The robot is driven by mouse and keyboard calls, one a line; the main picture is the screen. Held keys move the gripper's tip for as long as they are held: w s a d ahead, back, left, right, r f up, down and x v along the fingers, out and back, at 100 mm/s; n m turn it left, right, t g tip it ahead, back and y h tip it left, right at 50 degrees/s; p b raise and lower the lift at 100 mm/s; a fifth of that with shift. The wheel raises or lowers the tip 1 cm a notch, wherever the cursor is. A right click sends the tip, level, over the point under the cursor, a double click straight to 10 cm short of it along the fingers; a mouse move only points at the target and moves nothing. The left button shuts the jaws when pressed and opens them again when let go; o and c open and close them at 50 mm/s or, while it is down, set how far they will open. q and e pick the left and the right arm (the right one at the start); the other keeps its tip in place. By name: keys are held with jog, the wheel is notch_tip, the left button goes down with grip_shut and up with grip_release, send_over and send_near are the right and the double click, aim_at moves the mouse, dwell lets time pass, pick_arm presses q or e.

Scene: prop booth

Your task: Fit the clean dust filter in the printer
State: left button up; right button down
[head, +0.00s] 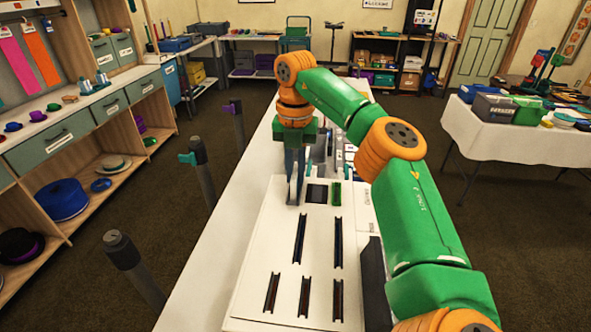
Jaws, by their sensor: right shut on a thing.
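A white printer-like unit (268,255) with several dark slots in its top lies on the long white table. Near its far end are a dark square opening (317,193) and a small green-framed piece (336,193); I cannot tell whether that piece is the dust filter. My right gripper (295,190) points down at the unit's far left part, just left of the dark opening. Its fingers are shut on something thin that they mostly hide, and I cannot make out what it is. My left gripper is not in view.
My right arm covers part of the table's right side. Several dark posts (203,170) stand left of the table. Grey and white items (340,150) sit beyond the unit.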

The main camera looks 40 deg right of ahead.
jog(key=shift+f+b, duration=0.35)
jog(key=shift+f, duration=0.2)
jog(key=c, duration=0.8)
grip_release()
notch_tip(320, 180, up, 7)
jog(key=p, duration=0.2)
jog(key=shift+r+p, duration=0.2)
jog(key=shift+p, duration=0.1)
jog(key=shift+f, duration=0.15)
